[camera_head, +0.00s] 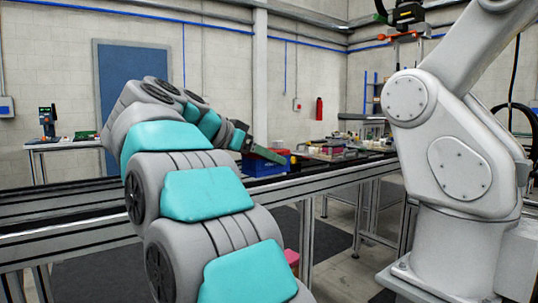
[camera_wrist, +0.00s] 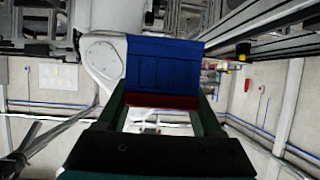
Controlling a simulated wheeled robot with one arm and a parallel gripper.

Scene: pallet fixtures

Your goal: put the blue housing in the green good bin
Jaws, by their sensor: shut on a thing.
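The blue housing (camera_wrist: 161,65) fills the upper middle of the wrist view, with a dark red strip along its near edge. The two dark green fingers of my gripper (camera_wrist: 161,92) lie on either side of it and are shut on it. In the head view my gripper (camera_head: 263,153) is at the end of my outstretched arm, above the conveyor, and the blue housing (camera_head: 262,168) shows just below it. I cannot make out a green bin in either view.
A large white robot arm (camera_head: 455,165) stands at right. A red box (camera_head: 292,258) shows low beneath the conveyor. A side table (camera_head: 70,144) is at far left.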

